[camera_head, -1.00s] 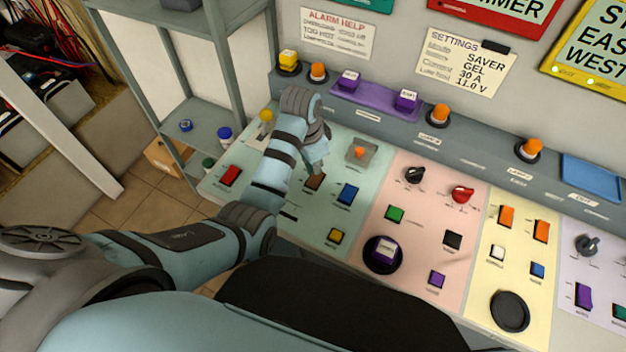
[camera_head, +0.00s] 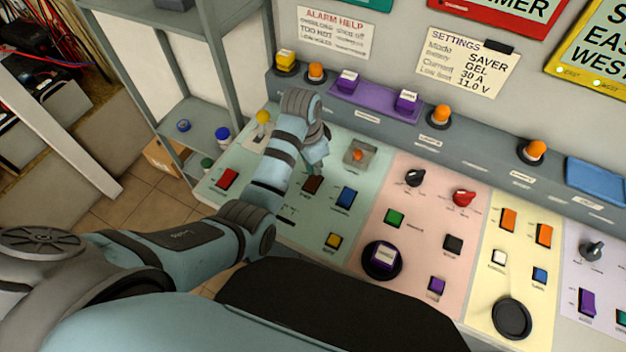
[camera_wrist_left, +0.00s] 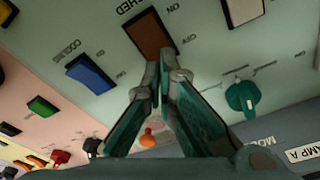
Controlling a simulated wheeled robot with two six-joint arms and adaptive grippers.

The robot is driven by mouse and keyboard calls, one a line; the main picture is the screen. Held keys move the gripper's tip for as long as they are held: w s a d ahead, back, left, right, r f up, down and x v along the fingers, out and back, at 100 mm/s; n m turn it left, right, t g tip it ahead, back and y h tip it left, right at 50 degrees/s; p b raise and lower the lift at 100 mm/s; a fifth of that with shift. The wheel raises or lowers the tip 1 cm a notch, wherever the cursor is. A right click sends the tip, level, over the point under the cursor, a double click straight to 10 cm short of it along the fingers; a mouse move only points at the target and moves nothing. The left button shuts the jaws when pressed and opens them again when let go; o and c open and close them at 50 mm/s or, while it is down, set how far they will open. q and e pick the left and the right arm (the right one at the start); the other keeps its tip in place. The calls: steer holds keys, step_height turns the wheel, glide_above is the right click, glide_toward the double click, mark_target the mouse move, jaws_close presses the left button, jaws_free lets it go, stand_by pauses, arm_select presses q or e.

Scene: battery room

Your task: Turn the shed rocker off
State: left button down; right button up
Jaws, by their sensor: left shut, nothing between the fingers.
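The shed rocker (camera_head: 312,185) is a brown switch on the pale green panel. In the left wrist view the brown rocker (camera_wrist_left: 150,36) sits beside a partly cut-off "SHED" label, with small position labels at its ends. My left gripper (camera_head: 316,170) is shut and empty, right at the rocker's far end in the head view. Which way the rocker is tipped is unclear. My right gripper is not in view.
A blue rocker (camera_head: 347,197) is close on the right, a red one (camera_head: 227,178) to the left, a yellow button (camera_head: 333,241) nearer me. An orange-tipped toggle (camera_head: 359,155) stands right of the gripper. The raised back ledge (camera_head: 385,125) carries lamps and purple buttons.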

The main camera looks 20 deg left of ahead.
mark_target(314, 177)
arm_select(q)
steer(key=shift+s, duration=0.1)
steer(key=shift+f+b, duration=0.45)
steer(key=shift+f, duration=0.55)
stand_by(0.7)
steer(key=shift+r, duration=0.1)
step_height(314, 177, up, 3)
steer(key=shift+f+p, duration=0.1)
steer(key=shift+p, duration=1)
steer(key=shift+r, duration=2)
steer(key=shift+a, duration=0.1)
